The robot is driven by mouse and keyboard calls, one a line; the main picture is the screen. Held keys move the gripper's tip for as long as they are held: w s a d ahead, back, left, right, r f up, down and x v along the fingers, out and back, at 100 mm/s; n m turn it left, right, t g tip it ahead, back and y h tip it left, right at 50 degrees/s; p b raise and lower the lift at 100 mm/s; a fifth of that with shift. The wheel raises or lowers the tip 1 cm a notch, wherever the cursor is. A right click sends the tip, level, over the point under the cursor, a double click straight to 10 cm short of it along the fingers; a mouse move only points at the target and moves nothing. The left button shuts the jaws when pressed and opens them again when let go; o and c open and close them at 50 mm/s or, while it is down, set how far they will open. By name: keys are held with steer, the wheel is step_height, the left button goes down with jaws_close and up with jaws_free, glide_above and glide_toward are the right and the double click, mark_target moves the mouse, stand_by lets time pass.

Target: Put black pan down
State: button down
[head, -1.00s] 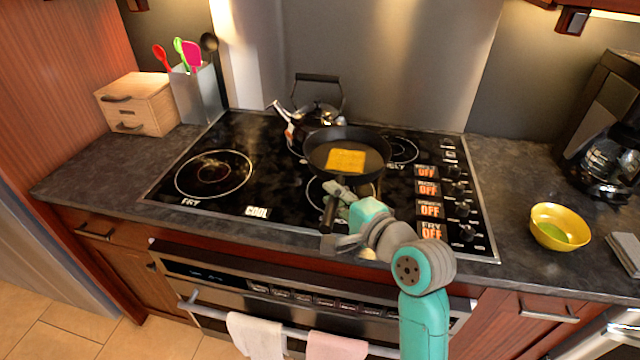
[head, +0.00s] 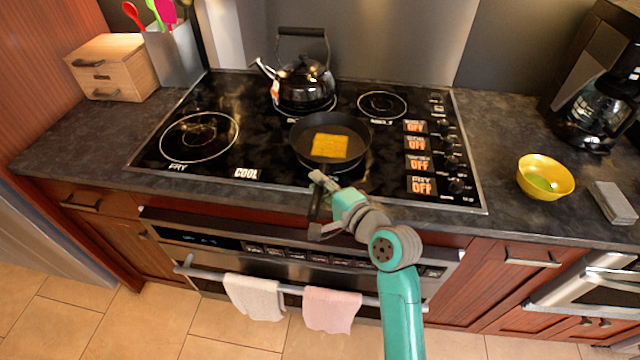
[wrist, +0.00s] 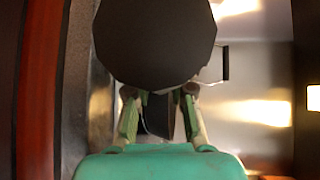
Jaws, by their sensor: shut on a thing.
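The black pan (head: 359,143) is over the front right burner area of the black cooktop (head: 250,130), and it looks roughly level. A flat orange-yellow square piece (head: 329,145) lies in it. My gripper (head: 322,190) is shut on the pan's handle, which points toward the front edge of the counter. In the wrist view the dark round pan (wrist: 155,45) fills the upper middle, and the handle runs between the fingers of my gripper (wrist: 160,112). The burner beneath is mostly hidden. I cannot tell whether the pan's bottom touches the cooktop.
A kettle (head: 304,84) stands on the rear burner just behind the pan. The left burner (head: 199,137) and rear right burner (head: 382,105) are bare. Control knobs (head: 455,165) line the right side. A yellow bowl (head: 546,178) and coffee maker (head: 598,100) stand farther right.

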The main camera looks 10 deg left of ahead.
stand_by(0.3)
steer(key=c, duration=1.4)
jaws_free()
steer(key=shift+f, duration=0.25)
steer(key=shift+c, duration=0.2)
steer(key=o, duration=0.4)
steer(key=shift+r, duration=0.1)
steer(key=shift+s+d, duration=0.1)
steer(key=shift+d, duration=0.05)
steer(key=v, duration=1.1)
steer(key=shift+s+d+r, duration=0.15)
steer(key=shift+s+r, duration=0.05)
steer(key=shift+s, duration=0.1)
steer(key=shift+f, duration=0.1)
